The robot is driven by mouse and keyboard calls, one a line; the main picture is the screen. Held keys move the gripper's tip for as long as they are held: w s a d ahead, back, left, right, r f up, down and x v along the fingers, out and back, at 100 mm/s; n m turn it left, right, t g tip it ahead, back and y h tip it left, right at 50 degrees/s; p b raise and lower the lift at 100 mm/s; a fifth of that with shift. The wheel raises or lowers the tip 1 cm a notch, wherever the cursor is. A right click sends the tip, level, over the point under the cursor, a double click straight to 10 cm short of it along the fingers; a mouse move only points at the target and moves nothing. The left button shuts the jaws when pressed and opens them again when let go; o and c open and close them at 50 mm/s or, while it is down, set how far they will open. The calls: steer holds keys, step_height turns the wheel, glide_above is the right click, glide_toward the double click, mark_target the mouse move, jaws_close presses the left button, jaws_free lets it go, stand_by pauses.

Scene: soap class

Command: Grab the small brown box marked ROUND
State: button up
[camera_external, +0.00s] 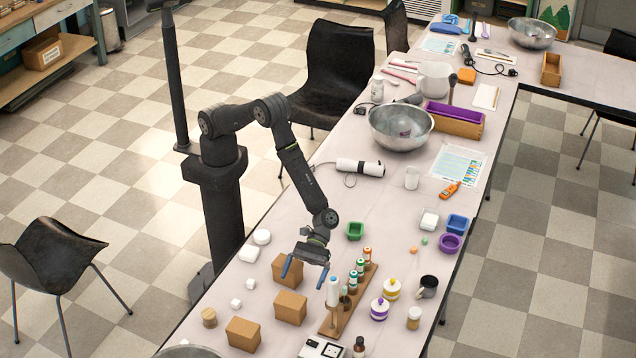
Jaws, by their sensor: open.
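Three small brown boxes stand near the front of the long table. One box (286,272) is at the back of the group, another box (290,309) is nearer and slightly right, and a third box (243,334) is at the front left. No lettering is readable on any of them, so I cannot tell which is marked ROUND. My gripper (305,272) points down with its two blue fingers apart and nothing between them. It appears above the table by the back box, and its left finger overlaps that box in the picture. Its exact height is unclear.
A wooden rack of small bottles (349,300) stands close right of the boxes. White blocks (248,254) and a round wooden piece (209,317) lie left.

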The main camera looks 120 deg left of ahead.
mark_target(293, 294)
steer(key=x, duration=0.4)
steer(key=shift+s+x, duration=0.1)
steer(key=shift+x, duration=1.3)
steer(key=shift+s+x, duration=0.15)
steer(key=shift+x, duration=1.3)
steer(key=shift+r, duration=0.2)
steer(key=c, duration=1)
